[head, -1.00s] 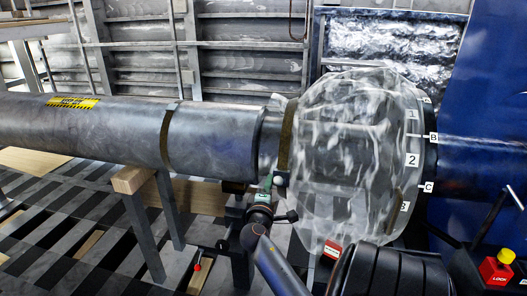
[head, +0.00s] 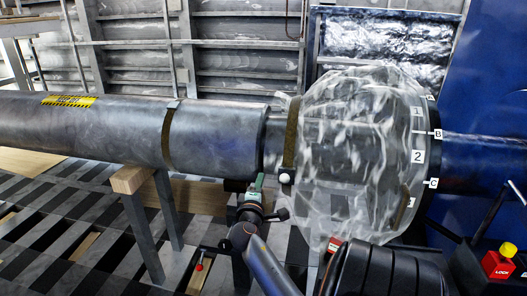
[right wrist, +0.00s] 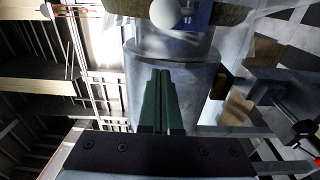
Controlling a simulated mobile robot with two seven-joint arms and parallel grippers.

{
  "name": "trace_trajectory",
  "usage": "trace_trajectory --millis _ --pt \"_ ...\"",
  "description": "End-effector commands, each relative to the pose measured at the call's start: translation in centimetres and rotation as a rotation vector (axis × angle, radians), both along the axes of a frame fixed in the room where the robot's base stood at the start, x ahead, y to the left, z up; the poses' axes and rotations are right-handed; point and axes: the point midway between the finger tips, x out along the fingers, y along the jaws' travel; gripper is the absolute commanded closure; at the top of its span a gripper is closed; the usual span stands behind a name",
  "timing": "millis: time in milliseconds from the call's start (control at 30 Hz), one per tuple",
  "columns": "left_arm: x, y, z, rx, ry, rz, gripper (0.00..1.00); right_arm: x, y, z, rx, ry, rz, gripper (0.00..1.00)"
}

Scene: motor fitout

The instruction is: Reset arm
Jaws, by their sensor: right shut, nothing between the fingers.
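My right gripper (head: 258,182) is in the lower middle of the head view, just below the grey pipe, left of a white ball (head: 284,178). In the right wrist view its green fingers (right wrist: 161,75) are pressed together with nothing between them. They point toward the grey pipe (right wrist: 190,90); I cannot tell whether they touch it. The white ball also shows at the top of that view (right wrist: 165,13). My right arm (head: 270,262) reaches up from the bottom edge of the head view. My left gripper is not in view.
The long grey pipe (head: 225,140) runs across the head view on wooden-topped supports (head: 133,179). A clear plastic sheet (head: 345,140) covers its wide right end, by a numbered ring. Slatted floor lies below left.

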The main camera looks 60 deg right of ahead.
Motion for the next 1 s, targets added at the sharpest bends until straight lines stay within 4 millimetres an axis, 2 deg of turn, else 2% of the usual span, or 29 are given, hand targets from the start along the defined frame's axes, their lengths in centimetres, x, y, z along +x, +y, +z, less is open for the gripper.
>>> trace_trajectory --millis 33,200,333,500,767,867,967,1000 --pt "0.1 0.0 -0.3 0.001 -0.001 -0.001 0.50 -0.5 1.2 -0.3 0.003 -0.001 0.000 1.00" --pt "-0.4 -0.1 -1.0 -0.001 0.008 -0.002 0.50 -1.7 4.5 -0.3 0.003 0.000 0.000 1.00" --pt "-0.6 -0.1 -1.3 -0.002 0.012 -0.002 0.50 -2.2 6.3 -0.2 0.002 0.001 0.000 1.00" --pt "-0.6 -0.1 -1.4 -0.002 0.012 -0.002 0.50 -2.6 7.3 -0.1 0.000 0.001 -0.001 1.00" --pt "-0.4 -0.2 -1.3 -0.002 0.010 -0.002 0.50 -2.6 7.5 -0.1 0.002 0.000 0.005 1.00" --pt "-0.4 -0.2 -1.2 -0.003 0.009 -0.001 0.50 -1.6 8.5 -1.4 0.043 -0.008 0.063 1.00" --pt "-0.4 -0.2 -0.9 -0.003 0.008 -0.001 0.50 0.3 11.2 -4.6 0.156 -0.031 0.196 1.00" --pt "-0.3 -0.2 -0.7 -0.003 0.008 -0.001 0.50 1.0 12.9 -6.4 0.225 -0.042 0.263 1.00"
